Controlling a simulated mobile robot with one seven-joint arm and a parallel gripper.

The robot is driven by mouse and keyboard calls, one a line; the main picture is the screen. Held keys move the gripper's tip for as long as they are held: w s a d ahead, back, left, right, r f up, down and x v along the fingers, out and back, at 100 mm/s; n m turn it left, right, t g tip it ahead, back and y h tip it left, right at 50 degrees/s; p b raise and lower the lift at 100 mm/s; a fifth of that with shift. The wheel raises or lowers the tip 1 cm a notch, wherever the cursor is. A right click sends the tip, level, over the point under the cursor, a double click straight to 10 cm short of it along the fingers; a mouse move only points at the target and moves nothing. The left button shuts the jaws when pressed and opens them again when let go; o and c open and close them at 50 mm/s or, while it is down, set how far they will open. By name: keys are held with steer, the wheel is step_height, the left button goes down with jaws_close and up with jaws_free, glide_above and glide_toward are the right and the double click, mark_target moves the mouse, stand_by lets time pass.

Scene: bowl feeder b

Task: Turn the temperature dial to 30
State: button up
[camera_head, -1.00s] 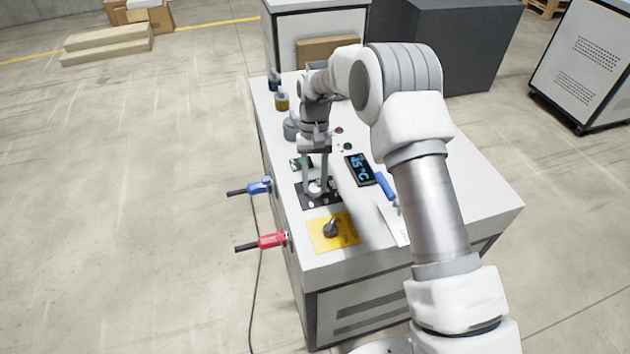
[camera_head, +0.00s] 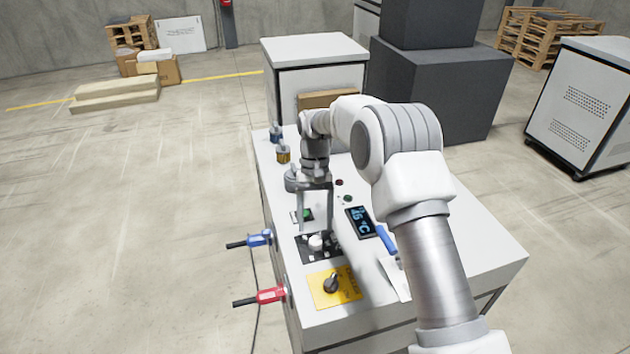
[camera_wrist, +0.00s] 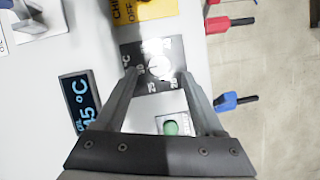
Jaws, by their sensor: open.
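The temperature dial (camera_head: 316,243) is a white round knob on a black square plate (camera_head: 305,257) with white numbers. It also shows in the wrist view (camera_wrist: 159,67), where 25 and 20 can be read at the plate's lower edge and glare hides the upper marks. The dark display (camera_head: 361,222) beside it ends in "5 °C"; its first digit is hard to read, perhaps 4. My gripper (camera_head: 315,230) points down above the dial. Its fingers are apart and empty, with the tips to either side of the knob in the wrist view.
A blue-handled tool (camera_head: 386,240) lies right. Blue (camera_head: 258,239) and red (camera_head: 270,295) plugs stick out from the cabinet's left side.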

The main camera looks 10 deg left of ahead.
steer(key=d+p+v, duration=0.1)
steer(key=v, duration=1.2)
steer(key=shift+a+r, duration=0.25)
steer(key=shift+a, duration=0.25)
steer(key=shift+r, duration=0.1)
steer(key=s+d+r+m+t+y, duration=0.1)
steer(key=s+d+r+t, duration=0.2)
steer(key=s+d+r, duration=0.35)
steer(key=s+d+r+t, duration=0.25)
steer(key=d+r, duration=0.45)
steer(key=r, duration=0.4)
steer(key=s+d+f+t, duration=0.1)
steer(key=s+d, duration=0.2)
steer(key=s, duration=0.4)
steer(key=s+d+f+t, duration=0.2)
steer(key=s+d, duration=0.2)
steer(key=s, duration=0.3)
steer(key=s+d+f+m+t, duration=0.1)
steer(key=s+d, duration=0.3)
steer(key=s, duration=0.4)
steer(key=shift+f+t, duration=0.35)
steer(key=shift+f, duration=0.3)
